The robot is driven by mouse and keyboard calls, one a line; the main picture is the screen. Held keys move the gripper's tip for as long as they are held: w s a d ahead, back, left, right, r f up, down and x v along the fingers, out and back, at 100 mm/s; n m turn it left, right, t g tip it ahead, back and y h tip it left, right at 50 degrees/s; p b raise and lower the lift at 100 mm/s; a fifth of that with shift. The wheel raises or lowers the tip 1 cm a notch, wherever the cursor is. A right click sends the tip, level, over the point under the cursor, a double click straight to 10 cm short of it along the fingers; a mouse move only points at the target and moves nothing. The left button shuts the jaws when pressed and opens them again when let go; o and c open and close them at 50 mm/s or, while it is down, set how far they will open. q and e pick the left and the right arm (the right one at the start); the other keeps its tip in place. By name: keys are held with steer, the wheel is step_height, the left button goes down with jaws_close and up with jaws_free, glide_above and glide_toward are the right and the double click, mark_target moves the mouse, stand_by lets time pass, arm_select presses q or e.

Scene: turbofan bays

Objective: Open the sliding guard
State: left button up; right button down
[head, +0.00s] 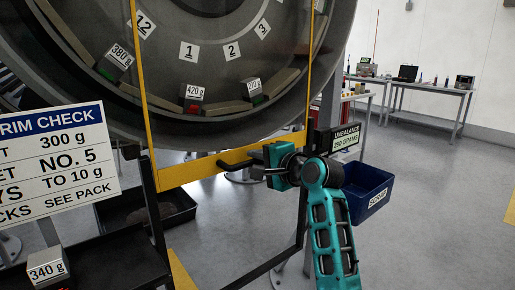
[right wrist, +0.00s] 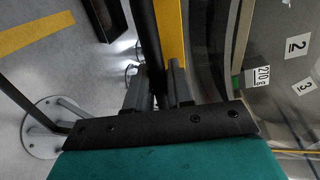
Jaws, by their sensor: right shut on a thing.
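The sliding guard (head: 200,173) is a yellow frame standing in front of the grey fan. Its lower yellow rail crosses the lower part of the fan in the head view. A black bar handle (head: 234,163) sits along that rail. My teal right gripper (head: 262,165) is at the handle's right part and is shut on it. In the right wrist view, the two fingers (right wrist: 158,88) close on the dark handle bar (right wrist: 147,40), with the yellow rail (right wrist: 171,30) beside it. The fingers hide the gripped part. My left gripper is not in view.
A Rim Check board (head: 50,150) and a black tray with a 340 g block (head: 48,270) are at left. Benches (head: 430,88) stand far behind, with open floor between.

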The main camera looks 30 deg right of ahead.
arm_select(q)
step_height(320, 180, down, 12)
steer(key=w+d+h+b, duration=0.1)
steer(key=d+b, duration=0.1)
steer(key=b, duration=1.3)
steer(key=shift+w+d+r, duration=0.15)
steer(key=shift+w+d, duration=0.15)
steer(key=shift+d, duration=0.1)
arm_select(e)
step_height(320, 180, down, 36)
steer(key=shift+f, duration=0.15)
steer(key=c, duration=1.2)
jaws_free()
steer(key=shift+s+r, duration=0.1)
steer(key=shift+r, duration=0.1)
